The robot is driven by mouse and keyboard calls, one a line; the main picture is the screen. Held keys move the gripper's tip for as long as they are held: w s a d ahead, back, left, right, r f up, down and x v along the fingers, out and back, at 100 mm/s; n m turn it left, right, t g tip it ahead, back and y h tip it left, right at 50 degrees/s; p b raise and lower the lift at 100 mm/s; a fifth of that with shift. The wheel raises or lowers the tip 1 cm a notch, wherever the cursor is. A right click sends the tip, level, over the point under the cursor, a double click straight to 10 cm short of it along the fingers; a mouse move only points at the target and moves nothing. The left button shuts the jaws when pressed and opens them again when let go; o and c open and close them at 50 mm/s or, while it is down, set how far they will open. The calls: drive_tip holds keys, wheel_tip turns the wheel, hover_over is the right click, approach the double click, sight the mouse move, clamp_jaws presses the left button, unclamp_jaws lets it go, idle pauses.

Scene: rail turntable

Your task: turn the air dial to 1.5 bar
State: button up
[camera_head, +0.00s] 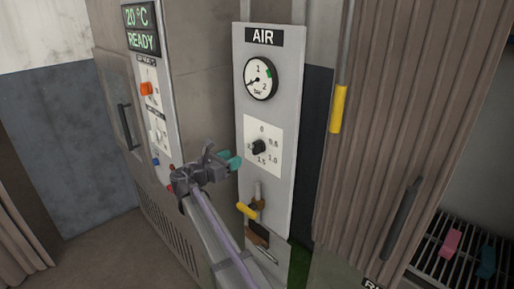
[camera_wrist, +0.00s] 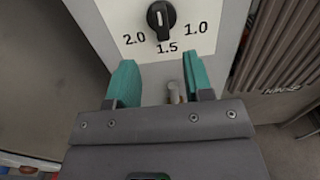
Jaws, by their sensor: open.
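The air dial is a black knob (camera_head: 259,147) on a white scale plate (camera_head: 275,162) on the grey AIR panel. It also shows in the wrist view (camera_wrist: 160,19), at the top, where its white line appears to point up, away from the 1.5 mark. The round gauge (camera_head: 260,78) above has its needle at lower left and a green mark between 1 and 2. My gripper (camera_head: 231,161) is open and empty, just left of and below the dial. In the wrist view its teal fingers (camera_wrist: 158,82) are spread below the dial, apart from it.
A yellow-handled valve (camera_head: 246,210) on a pipe sits below the scale plate. Left is a cabinet with a READY display (camera_head: 141,28) and an orange knob (camera_head: 147,88). Right are a yellow hanging handle (camera_head: 338,109) and a ribbed curtain (camera_head: 393,90).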

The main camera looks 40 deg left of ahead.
sight(253, 148)
drive_tip(key=w, duration=0.3)
drive_tip(key=w+d, duration=0.1)
drive_tip(key=w, duration=0.6)
drive_tip(key=shift+w+d, duration=0.1)
drive_tip(key=shift+d, duration=0.2)
drive_tip(key=shift+r, duration=0.1)
drive_tip(key=shift+c, duration=0.5)
clamp_jaws()
